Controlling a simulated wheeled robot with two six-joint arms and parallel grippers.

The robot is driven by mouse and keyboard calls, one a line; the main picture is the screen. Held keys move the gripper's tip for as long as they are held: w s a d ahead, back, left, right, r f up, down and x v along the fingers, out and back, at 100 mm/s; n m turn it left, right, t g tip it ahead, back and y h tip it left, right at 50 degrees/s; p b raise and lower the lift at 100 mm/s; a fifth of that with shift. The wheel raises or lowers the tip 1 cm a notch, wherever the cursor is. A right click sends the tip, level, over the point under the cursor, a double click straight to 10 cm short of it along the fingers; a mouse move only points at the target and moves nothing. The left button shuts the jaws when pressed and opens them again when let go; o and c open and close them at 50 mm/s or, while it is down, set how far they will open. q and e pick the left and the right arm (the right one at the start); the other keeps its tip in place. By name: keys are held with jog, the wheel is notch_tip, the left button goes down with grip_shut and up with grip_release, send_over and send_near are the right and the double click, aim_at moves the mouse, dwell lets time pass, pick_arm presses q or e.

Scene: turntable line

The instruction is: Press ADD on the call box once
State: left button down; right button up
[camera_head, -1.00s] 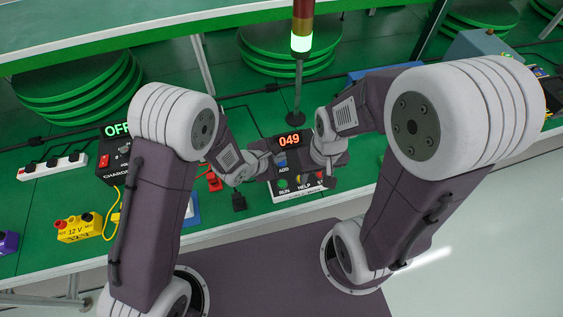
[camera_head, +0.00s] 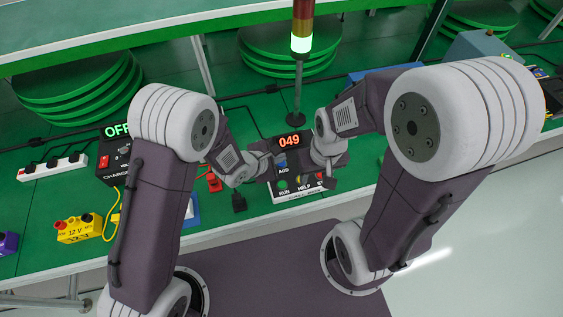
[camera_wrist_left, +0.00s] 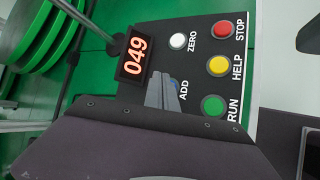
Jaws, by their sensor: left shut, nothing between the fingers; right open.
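The call box (camera_head: 297,196) stands on the green table, with an orange display (camera_head: 289,141) reading 049. The left wrist view shows its panel (camera_wrist_left: 205,60) and the display (camera_wrist_left: 135,57), also 049. The ADD label (camera_wrist_left: 184,90) is visible there; the ADD button itself is hidden behind my left fingers. My left gripper (camera_head: 279,158) is shut and empty, its tips (camera_wrist_left: 161,88) over the ADD spot. I cannot tell whether they touch the button. My right gripper (camera_head: 318,181) is open beside the box's right side, partly hidden by its own arm.
Close to ADD are the white ZERO (camera_wrist_left: 178,41), yellow HELP (camera_wrist_left: 218,66), green RUN (camera_wrist_left: 213,105) and red STOP (camera_wrist_left: 223,29) buttons. A lit signal tower (camera_head: 301,42) stands behind. A charger (camera_head: 113,160) and yellow 12 V box (camera_head: 78,229) are at left.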

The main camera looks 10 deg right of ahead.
aim_at(279, 165)
dwell(0.7)
pick_arm(q)
jog(key=shift+f, duration=0.4)
jog(key=shift+f, duration=0.4)
dwell(0.4)
jog(key=shift+r+p, duration=0.7)
jog(key=shift+r, duration=0.15)
notch_tip(279, 165, up, 5)
jog(key=p, duration=0.5)
jog(key=shift+r, duration=0.1)
dwell(0.3)
